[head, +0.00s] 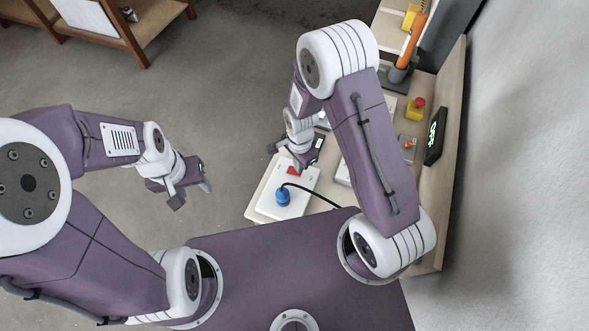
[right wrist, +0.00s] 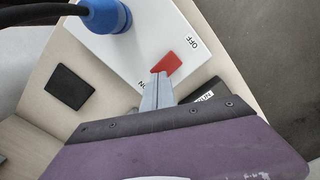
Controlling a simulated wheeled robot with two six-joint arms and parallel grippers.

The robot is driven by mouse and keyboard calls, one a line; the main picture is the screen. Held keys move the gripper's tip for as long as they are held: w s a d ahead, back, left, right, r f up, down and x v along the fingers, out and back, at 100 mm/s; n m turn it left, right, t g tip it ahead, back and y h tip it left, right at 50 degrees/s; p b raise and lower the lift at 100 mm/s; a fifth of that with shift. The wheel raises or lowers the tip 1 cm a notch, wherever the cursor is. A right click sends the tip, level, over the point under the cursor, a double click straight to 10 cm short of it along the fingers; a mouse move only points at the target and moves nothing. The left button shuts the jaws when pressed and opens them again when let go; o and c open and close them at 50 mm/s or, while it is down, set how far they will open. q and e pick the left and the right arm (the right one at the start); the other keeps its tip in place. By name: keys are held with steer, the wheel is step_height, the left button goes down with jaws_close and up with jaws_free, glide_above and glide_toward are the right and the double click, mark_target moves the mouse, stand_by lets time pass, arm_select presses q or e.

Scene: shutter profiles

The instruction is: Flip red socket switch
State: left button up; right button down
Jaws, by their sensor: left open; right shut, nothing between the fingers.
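The white socket box (head: 272,205) lies on the bench's near end in the head view. Its red switch (head: 293,170) sits beside a blue plug (head: 282,196) with a black cable. In the right wrist view the red switch (right wrist: 167,63) lies between an OFF label (right wrist: 193,42) and a partly covered ON label (right wrist: 143,85). My right gripper (head: 301,167) is shut and empty, just by the switch. Its fingertips (right wrist: 157,80) overlap the switch's lower edge in the right wrist view; I cannot tell whether they touch. My left gripper (head: 191,195) is open and empty over the floor.
Behind my right arm the bench holds a red button on a yellow box (head: 415,107), a green-lit display (head: 436,136) and an orange-handled lever (head: 411,45). My right arm hides part of the bench. A wooden shelf (head: 120,30) stands far left. The floor between is clear.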

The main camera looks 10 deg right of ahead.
steer(key=shift+f+b, duration=0.75)
steer(key=shift+f, duration=0.2)
stand_by(0.6)
steer(key=shift+r, duration=0.1)
step_height(320, 180, up, 7)
steer(key=p, duration=0.6)
stand_by(0.3)
